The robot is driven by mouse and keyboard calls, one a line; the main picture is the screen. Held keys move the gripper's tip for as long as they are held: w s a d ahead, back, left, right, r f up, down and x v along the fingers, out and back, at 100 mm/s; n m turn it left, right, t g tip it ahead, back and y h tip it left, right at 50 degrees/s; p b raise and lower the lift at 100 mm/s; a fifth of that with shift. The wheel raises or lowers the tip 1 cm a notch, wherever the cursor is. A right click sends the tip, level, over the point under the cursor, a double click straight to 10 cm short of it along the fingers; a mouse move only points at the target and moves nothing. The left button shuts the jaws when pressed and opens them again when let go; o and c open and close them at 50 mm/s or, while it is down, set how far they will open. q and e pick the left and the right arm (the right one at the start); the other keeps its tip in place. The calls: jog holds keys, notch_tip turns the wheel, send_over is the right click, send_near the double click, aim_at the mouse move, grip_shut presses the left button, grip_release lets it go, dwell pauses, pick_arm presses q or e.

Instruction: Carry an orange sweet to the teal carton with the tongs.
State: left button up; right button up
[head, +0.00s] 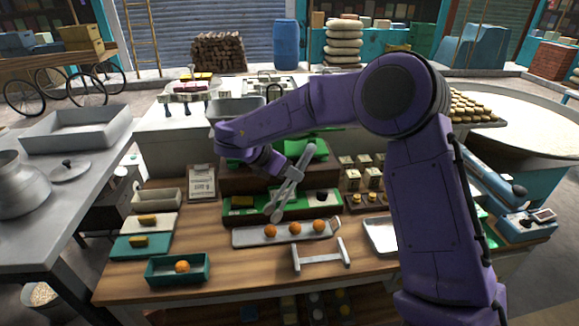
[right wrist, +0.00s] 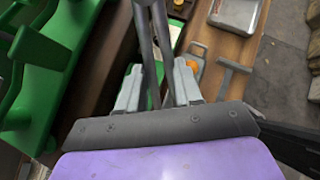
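My right gripper (head: 291,174) is shut on the grey metal tongs (head: 283,200); in the right wrist view the tongs (right wrist: 150,45) run between its fingers (right wrist: 158,88). The tongs slant down, their tips above the back edge of a pale tray (head: 245,238). Three orange sweets lie in a row on this tray: left (head: 270,231), middle (head: 295,228) and right (head: 320,226). I see no sweet between the tips. The teal carton (head: 163,279) stands at the front left, open on top, with one orange sweet (head: 182,266) inside. My left gripper is out of view.
A grey metal stand (head: 321,257) sits in front of the tray, with a metal tray (head: 381,235) to its right. A green-lined box (head: 240,214) stands behind the tongs.

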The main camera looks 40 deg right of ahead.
notch_tip(320, 180, down, 5)
jog(key=b, duration=0.4)
jog(key=shift+f, duration=0.1)
jog(key=shift+c, duration=0.3)
jog(key=c, duration=0.4)
notch_tip(320, 180, up, 12)
jog(key=p, duration=0.6)
